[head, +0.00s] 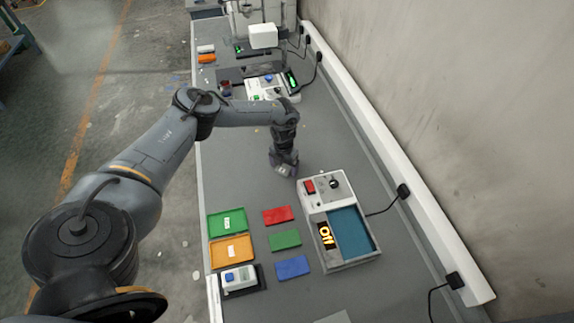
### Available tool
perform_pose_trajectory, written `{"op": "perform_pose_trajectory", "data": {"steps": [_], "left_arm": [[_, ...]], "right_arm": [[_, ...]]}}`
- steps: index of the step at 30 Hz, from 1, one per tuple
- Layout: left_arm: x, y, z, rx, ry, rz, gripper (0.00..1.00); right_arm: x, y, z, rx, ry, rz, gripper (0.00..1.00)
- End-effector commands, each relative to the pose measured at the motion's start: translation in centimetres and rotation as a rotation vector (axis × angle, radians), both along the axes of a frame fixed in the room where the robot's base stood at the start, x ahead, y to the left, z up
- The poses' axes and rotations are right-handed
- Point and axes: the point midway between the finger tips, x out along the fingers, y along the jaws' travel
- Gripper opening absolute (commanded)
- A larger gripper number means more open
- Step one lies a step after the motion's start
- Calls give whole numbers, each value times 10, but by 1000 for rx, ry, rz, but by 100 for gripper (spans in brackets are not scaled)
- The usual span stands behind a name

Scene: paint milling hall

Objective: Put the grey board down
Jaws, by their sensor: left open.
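My left gripper (285,171) points down over the grey bench, just left of the white control box. It is open, and I see no board held in it. I cannot make out a grey board for certain. A light grey flat piece (333,317) is cut off by the bottom edge of the head view, and I cannot tell whether it is the board. Red (278,215), green (285,240) and blue (292,267) boards lie flat in a column on the bench. My right gripper is out of view.
Green (227,232) and orange (232,247) trays and a small white device (239,278) stand left of the boards. Another device (266,88) stands farther back. The bench middle is clear.

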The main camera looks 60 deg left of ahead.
Motion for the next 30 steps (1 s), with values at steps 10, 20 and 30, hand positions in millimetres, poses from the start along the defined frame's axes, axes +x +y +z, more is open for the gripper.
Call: {"op": "perform_pose_trajectory", "data": {"steps": [10,20,30], "left_arm": [[0,0,0,0,0,0,39],[0,0,1,0,0,0,22],[1,0,24,0,-4,0,22]], "right_arm": [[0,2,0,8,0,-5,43],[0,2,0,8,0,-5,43],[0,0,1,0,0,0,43]]}}
